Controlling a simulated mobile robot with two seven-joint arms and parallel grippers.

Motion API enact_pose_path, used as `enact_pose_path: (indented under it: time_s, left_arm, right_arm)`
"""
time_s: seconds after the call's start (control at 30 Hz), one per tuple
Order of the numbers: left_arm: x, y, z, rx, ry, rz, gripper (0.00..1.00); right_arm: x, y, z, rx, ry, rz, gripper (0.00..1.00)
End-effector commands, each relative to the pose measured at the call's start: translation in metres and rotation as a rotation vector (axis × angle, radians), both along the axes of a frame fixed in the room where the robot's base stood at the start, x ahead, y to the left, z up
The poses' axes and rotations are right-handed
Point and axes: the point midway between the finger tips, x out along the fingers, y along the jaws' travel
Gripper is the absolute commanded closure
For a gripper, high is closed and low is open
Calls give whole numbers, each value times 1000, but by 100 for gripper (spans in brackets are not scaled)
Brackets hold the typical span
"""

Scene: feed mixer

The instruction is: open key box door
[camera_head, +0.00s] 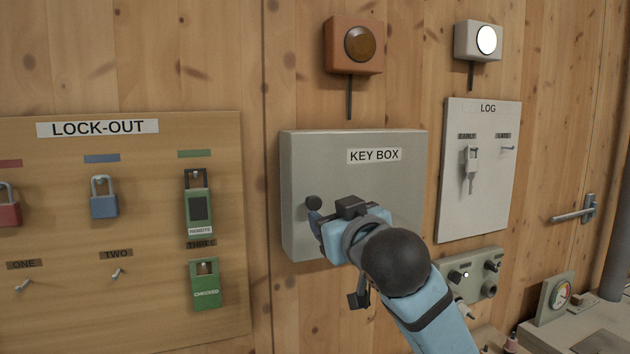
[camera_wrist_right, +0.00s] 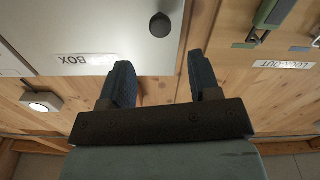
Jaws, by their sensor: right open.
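The grey key box (camera_head: 398,160) hangs on the wooden wall at the centre of the head view, and its door looks shut. A dark round knob (camera_head: 313,202) sits near the door's left edge. My right gripper (camera_head: 316,224) is in front of the box, just below the knob in the picture, and hides part of the door. In the right wrist view, which is upside down, the two fingers (camera_wrist_right: 162,75) are spread with nothing between them. The knob (camera_wrist_right: 160,24) shows beyond the fingertips, apart from them, on the box face (camera_wrist_right: 80,30). My left gripper is not in view.
The lock-out board (camera_head: 60,240) with padlocks and tags is left of the box. The log board (camera_head: 480,205) with a hanging key is right of it. An orange button box (camera_head: 340,62) is above, and a control panel (camera_head: 487,285) is at lower right.

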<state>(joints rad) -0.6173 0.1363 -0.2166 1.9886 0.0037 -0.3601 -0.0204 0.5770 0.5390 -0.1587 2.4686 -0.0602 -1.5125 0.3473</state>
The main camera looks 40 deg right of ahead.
Motion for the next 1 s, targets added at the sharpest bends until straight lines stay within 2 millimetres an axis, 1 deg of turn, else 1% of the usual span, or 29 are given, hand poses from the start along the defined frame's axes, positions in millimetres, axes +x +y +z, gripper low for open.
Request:
enact_pose_path:
  time_s: [0.03, 0.13, 0.17, 0.3, 0.4, 0.53, 0.7, 0.97, 1.0]
  left_arm:
    - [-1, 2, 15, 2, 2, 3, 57]
    - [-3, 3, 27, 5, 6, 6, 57]
    - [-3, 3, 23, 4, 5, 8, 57]
    - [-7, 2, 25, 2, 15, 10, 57]
    - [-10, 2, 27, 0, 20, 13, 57]
    - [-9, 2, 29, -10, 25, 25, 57]
    - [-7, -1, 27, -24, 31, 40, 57]
    - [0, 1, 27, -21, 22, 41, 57]
    - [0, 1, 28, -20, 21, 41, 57]
  right_arm:
    - [3, -1, 6, -1, 7, 0, 43]
    - [8, -2, 5, -4, 8, 2, 43]
    - [17, -5, 1, -4, 5, 0, 43]
    - [46, -12, 1, -4, 4, -1, 43]
    - [62, -16, 0, -3, 3, 1, 43]
    - [78, -19, 0, -4, 2, 1, 43]
    - [86, -21, -1, -3, 1, 2, 43]
    - [87, -21, -1, -3, 1, 2, 43]
    - [87, -21, -1, -3, 1, 2, 52]
